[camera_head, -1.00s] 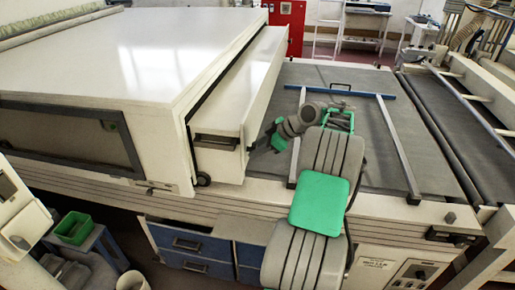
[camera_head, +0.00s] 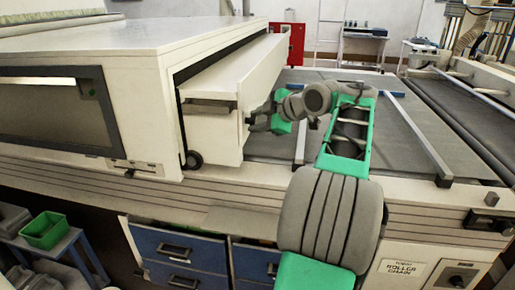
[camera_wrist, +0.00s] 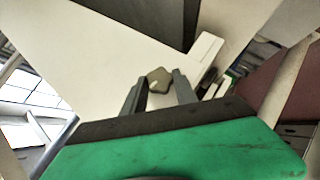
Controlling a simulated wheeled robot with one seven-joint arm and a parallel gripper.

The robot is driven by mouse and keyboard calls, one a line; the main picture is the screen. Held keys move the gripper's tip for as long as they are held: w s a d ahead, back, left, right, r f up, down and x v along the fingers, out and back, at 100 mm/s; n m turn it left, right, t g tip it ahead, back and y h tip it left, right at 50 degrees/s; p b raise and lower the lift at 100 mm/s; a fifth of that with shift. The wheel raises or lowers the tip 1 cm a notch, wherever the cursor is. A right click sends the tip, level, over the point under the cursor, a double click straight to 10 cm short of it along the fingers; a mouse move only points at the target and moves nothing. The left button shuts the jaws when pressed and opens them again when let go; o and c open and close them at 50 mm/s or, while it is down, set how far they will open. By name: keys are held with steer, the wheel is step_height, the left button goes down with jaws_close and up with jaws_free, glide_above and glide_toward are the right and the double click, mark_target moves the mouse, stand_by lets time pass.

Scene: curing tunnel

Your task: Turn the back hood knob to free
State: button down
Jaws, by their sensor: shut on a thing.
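The knob (camera_wrist: 158,80) is a small grey-beige lobed knob on the pale hood panel (camera_wrist: 105,65) in the wrist view. My gripper (camera_wrist: 160,84) has its two dark fingers on either side of the knob and is shut on it. A small pale mark shows on the knob, but I cannot read its setting. In the head view, my gripper (camera_head: 251,119) is at the side of the white hood section (camera_head: 225,75) that sticks out of the large white housing (camera_head: 110,45). The knob cannot be made out there.
A grey belt bed (camera_head: 395,125) with a metal rail (camera_head: 422,138) lies right of the hood. Blue drawers (camera_head: 180,245) are below. A green bin (camera_head: 45,230) stands at lower left. A red cabinet (camera_head: 290,40) is behind.

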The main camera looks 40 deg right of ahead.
steer(key=n+t+h+b, duration=0.1)
steer(key=n+t+b, duration=0.1)
steer(key=b, duration=0.6)
steer(key=f+n+t+h+b, duration=0.1)
steer(key=n+t+b, duration=0.1)
steer(key=b, duration=0.7)
steer(key=n+t+h+b, duration=0.1)
steer(key=n+t+b, duration=0.1)
steer(key=b, duration=0.6)
steer(key=shift+a+f+t, duration=0.15)
steer(key=shift+f+t, duration=0.05)
steer(key=shift+t, duration=0.3)
steer(key=shift+s+r+n+b, duration=0.1)
steer(key=shift+n+b, duration=0.2)
steer(key=c, duration=1)
jaws_free()
steer(key=shift+o, duration=0.2)
steer(key=s, duration=0.7)
steer(key=shift+s+a+f+p, duration=0.3)
steer(key=shift+a+f+p, duration=0.15)
